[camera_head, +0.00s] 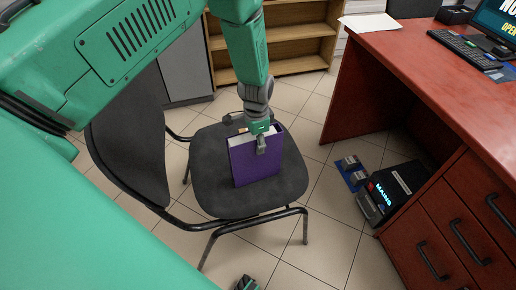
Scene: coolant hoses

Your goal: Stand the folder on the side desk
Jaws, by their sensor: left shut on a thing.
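A purple folder (256,162) stands upright on the seat of a dark chair (211,172). My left gripper (262,146) is shut on the folder's top edge, with one finger showing on the front face. I cannot tell whether the folder's bottom touches the seat or hangs just above it. A red wooden desk (406,62) stands at the right; I cannot tell whether it is the side desk. A small part of what may be my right gripper (247,283) shows at the bottom edge, and its fingers are unclear.
The desk holds a keyboard (464,48), a monitor (497,22) and white paper (369,22). A black box (398,188) marked "MAINS" sits on the floor beside the desk drawers. A wooden shelf (297,32) stands behind. Tiled floor lies open between chair and desk.

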